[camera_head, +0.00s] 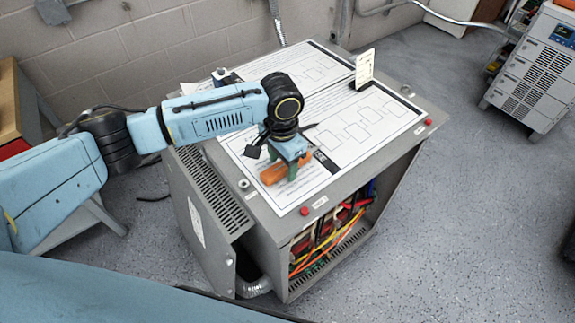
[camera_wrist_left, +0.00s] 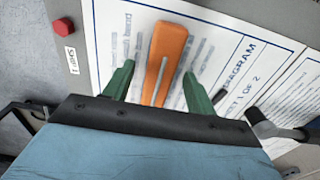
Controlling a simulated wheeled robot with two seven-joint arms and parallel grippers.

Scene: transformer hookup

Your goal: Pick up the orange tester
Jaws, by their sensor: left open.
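The orange tester (camera_head: 273,174) lies on the white diagram sheet on top of the grey transformer cabinet, near its front left corner. My left gripper (camera_head: 284,173) is above it, pointing down, and partly hides it. In the left wrist view the tester (camera_wrist_left: 164,62) lies between the two green fingers of my left gripper (camera_wrist_left: 156,80). The fingers are apart, with a gap on each side of the tester. My right gripper is in neither view.
The cabinet top (camera_head: 421,112) carries diagram sheets, red buttons (camera_head: 305,211) and a standing white card (camera_head: 364,68). A dark probe-like tool (camera_wrist_left: 272,127) lies right of the gripper. The cabinet's open front shows coloured wires (camera_head: 325,238).

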